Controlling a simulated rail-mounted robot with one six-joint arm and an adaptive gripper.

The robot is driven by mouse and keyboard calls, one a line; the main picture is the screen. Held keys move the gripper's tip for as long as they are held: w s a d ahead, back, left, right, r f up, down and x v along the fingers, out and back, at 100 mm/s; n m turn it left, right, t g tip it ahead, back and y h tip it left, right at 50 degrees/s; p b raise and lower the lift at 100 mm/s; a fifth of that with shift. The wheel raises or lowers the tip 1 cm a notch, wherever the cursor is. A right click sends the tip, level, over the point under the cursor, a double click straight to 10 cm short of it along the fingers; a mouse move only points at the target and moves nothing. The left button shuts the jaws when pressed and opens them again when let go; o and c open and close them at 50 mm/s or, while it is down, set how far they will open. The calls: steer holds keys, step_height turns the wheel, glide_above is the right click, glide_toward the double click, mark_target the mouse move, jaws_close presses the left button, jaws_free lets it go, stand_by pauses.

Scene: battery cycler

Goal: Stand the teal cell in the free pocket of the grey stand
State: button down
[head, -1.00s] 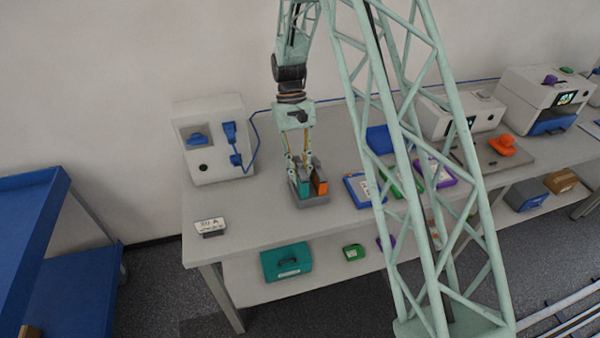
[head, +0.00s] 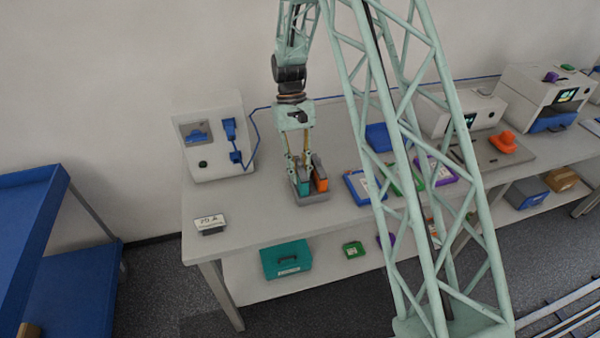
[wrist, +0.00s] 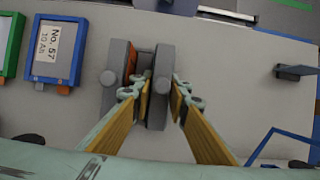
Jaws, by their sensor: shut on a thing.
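The teal cell (head: 304,188) is upright at the grey stand (head: 314,199), to the left of an orange cell (head: 321,184). Its lower end is at the stand; I cannot tell whether it rests fully on the pocket floor. My gripper (head: 300,163) points down over it and is shut on its upper part. In the wrist view, the yellow fingers (wrist: 161,98) are on both sides of the held cell's grey top (wrist: 160,75). The orange cell (wrist: 131,62) shows left of it, under its own grey top. The pocket itself is hidden.
A white cycler box (head: 216,140) with a blue cable stands to the left rear. A small sign (head: 210,224) is near the bench's front left. Blue, green and purple trays lie right of the stand, the nearest being a blue tray (wrist: 58,52).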

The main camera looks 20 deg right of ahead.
steer(key=shift+f, duration=0.15)
stand_by(0.6)
steer(key=c, duration=2.4)
jaws_free()
steer(key=v, duration=1.1)
steer(key=shift+w, duration=0.15)
steer(key=shift+w+r, duration=0.1)
steer(key=shift+r, duration=0.35)
steer(key=shift+r, duration=0.1)
